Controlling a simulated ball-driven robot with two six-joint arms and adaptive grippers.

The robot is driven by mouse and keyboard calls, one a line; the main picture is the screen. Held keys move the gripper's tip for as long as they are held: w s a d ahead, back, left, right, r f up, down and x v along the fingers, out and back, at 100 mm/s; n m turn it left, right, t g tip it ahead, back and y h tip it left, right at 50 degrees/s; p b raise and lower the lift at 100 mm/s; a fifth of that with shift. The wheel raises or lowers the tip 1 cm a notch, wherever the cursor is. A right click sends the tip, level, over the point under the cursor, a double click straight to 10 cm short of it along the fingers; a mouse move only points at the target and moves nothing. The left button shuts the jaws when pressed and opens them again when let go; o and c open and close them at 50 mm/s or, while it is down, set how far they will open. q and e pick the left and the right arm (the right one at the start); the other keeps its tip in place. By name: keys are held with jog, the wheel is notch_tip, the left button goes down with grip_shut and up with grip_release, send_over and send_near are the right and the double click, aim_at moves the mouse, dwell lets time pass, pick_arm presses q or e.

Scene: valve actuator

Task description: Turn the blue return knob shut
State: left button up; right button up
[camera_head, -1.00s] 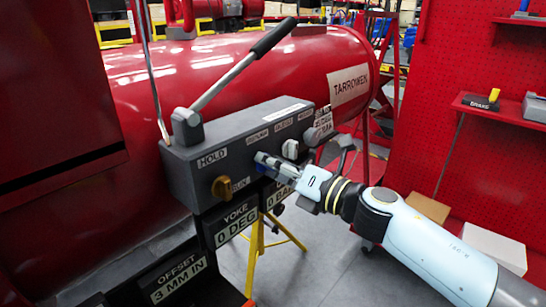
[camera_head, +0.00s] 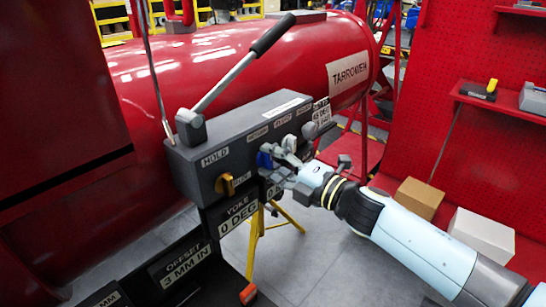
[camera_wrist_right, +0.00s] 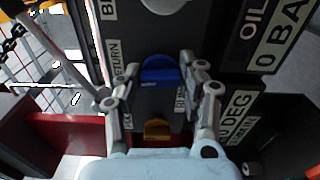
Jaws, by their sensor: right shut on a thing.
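The blue return knob (camera_head: 264,159) is on the front of the grey control block (camera_head: 240,142), below the return label and to the right of the yellow knob. In the right wrist view the blue knob (camera_wrist_right: 160,72) sits between the two fingers of my right gripper (camera_wrist_right: 160,70), with its bar running across the picture from finger to finger. The right gripper (camera_head: 275,165) comes in from the right and is shut on the knob. It covers part of the block's face in the head view. My left gripper is not in view.
A long lever (camera_head: 240,75) rises from the block's top. The yellow knob (camera_head: 226,185) is near the gripper. Yoke and offset displays (camera_head: 238,217) hang below. A red tank (camera_head: 240,70) stands behind.

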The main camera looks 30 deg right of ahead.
dwell(0.3)
jog(key=o, duration=1.2)
jog(key=shift+c, duration=0.2)
jog(key=v, duration=1.2)
